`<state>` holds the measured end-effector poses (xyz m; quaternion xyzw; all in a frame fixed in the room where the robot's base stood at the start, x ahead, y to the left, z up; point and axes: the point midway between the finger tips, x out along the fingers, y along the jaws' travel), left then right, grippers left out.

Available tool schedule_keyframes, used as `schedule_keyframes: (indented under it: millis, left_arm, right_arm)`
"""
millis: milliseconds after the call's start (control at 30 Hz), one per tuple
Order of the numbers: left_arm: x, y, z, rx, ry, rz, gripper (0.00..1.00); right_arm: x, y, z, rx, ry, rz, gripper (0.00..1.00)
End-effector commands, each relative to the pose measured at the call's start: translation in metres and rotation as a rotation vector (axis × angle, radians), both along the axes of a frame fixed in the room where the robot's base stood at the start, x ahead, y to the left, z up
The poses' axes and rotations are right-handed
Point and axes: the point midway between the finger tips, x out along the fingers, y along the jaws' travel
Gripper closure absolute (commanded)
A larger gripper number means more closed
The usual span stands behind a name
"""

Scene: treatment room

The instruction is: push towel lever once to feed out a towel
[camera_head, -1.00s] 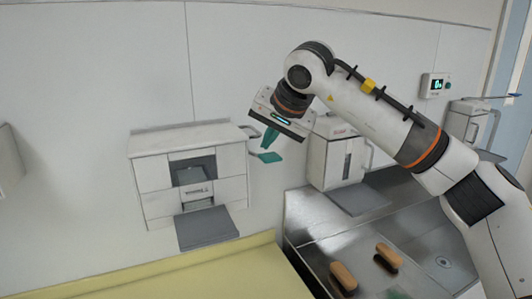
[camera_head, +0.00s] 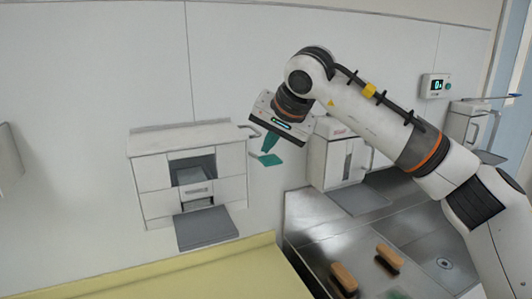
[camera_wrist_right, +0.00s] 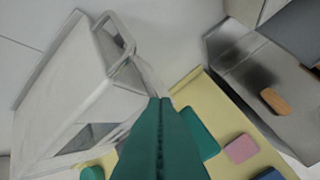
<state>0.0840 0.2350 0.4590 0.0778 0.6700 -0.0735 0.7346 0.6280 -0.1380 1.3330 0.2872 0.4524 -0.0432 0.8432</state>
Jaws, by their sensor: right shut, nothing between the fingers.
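The white towel dispenser (camera_head: 151,180) is on the wall left of my right gripper. Its front has a dark recess, and a grey tray (camera_head: 207,230) juts out below. The lever (camera_head: 251,130), a thin metal loop, sticks out at its upper right side. It also shows in the right wrist view (camera_wrist_right: 118,38), beyond my fingertips. My right gripper (camera_head: 267,160) has teal fingers, shut and empty, pointing down just right of the dispenser. In the right wrist view its fingertips (camera_wrist_right: 160,104) appear below the lever, with no clear contact. My left gripper is not in view.
A second white dispenser (camera_head: 334,164) stands close on the right, above a steel sink counter (camera_head: 310,218) with two brown brushes (camera_head: 344,276). A yellow surface (camera_head: 235,266) lies below. Pink (camera_wrist_right: 241,149) and blue (camera_wrist_right: 270,174) items lie on it.

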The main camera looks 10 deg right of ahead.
Motion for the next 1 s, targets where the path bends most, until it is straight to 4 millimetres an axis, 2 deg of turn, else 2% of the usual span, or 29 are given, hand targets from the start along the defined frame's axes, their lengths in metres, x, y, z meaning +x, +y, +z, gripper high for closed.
schedule_keyframes:
  millis: [1000]
  left_arm:
    - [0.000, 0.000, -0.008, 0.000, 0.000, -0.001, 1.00]
  right_arm:
    - [-0.001, 0.000, -0.012, -0.001, 0.003, 0.000, 1.00]
